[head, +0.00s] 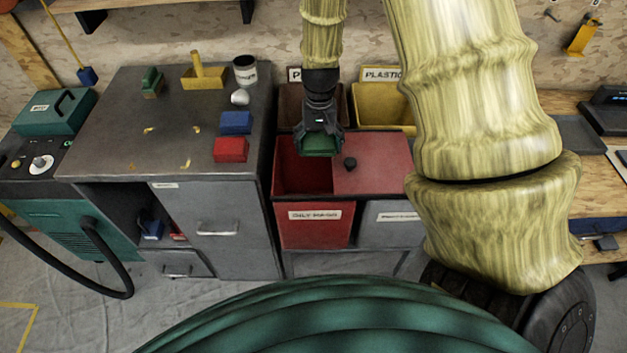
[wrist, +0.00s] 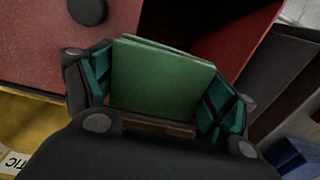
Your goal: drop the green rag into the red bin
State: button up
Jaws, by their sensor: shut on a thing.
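The green rag (wrist: 160,78) is a folded, flat-looking square between the two fingers of my gripper (wrist: 158,92) in the wrist view. In the head view my gripper (head: 319,140) points down, shut on the rag (head: 318,151), over the open left part of the red bin (head: 314,228). The bin has a label on its front, and its red lid (head: 373,164) with a black knob covers the right part. The dark opening (wrist: 209,30) shows beyond the rag in the wrist view. The exact height of the rag above the rim is hard to tell.
A grey bench (head: 110,130) stands left of the bin with a red block (head: 231,149), a blue block (head: 236,122) and a white-and-black can (head: 245,69). A yellow bin (head: 384,107) stands behind the lid. A grey bin (head: 386,232) stands right of the red front.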

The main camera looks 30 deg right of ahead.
jog(key=shift+f, duration=0.15)
jog(key=o, duration=0.9)
jog(key=shift+o, duration=0.2)
notch_tip(320, 180, up, 12)
dwell(0.6)
